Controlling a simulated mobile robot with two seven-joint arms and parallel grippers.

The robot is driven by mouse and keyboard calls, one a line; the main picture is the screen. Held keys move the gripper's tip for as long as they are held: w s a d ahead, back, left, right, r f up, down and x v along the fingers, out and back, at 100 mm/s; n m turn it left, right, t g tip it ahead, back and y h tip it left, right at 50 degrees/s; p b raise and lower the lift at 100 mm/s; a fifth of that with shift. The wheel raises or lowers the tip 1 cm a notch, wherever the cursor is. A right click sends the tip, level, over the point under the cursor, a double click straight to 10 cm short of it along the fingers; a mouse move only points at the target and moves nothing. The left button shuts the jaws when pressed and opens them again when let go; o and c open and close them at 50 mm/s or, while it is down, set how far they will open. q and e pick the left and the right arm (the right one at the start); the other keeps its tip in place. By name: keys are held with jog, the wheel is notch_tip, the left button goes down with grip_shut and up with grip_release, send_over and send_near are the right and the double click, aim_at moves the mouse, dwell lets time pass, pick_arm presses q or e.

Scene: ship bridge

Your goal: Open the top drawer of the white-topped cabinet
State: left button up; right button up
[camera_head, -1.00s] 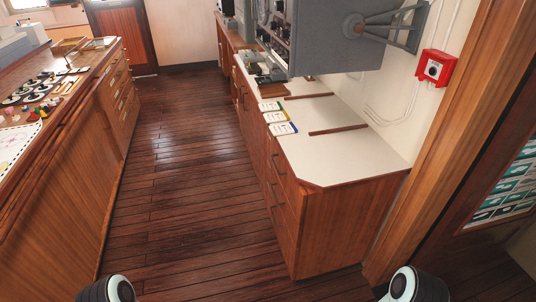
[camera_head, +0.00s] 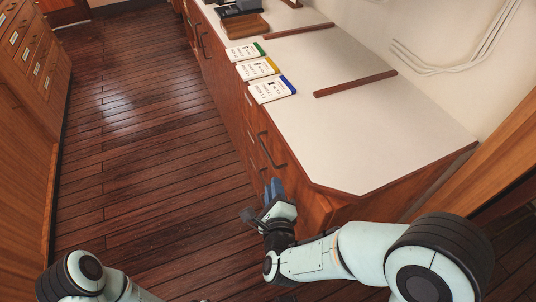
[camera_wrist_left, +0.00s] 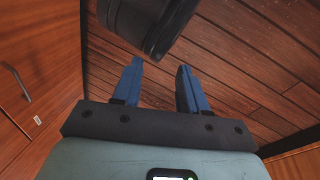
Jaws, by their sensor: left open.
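The white-topped cabinet (camera_head: 372,125) stands at the right in the head view, with wooden drawer fronts facing the aisle. A dark bar handle (camera_head: 271,151) is on the front near its close corner, just under the top. The drawers look closed. My right gripper (camera_head: 272,190) is low beside that corner, its blue fingers below the handle and apart from it. I cannot tell how far its fingers are spread. My left gripper (camera_wrist_left: 158,80) shows only in the left wrist view, its two blue fingers apart with nothing between them, above the floor.
Several cards (camera_head: 271,89) and a wooden strip (camera_head: 355,83) lie on the white top. Another wooden cabinet (camera_head: 28,60) with drawers lines the left side. The plank floor (camera_head: 140,130) between is clear. A wooden panel with a handle (camera_wrist_left: 16,82) shows in the left wrist view.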

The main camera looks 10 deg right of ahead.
aim_at(270, 156)
pick_arm(q)
jog(key=w+f+b, duration=0.1)
jog(key=w+a+f+t, duration=0.1)
jog(key=shift+w+a+b, duration=0.25)
jog(key=shift+w+b, duration=0.05)
jog(key=shift+b, duration=0.05)
pick_arm(e)
jog(key=x, duration=1.3)
jog(key=shift+r, duration=0.2)
jog(key=shift+c, duration=0.3)
grip_shut()
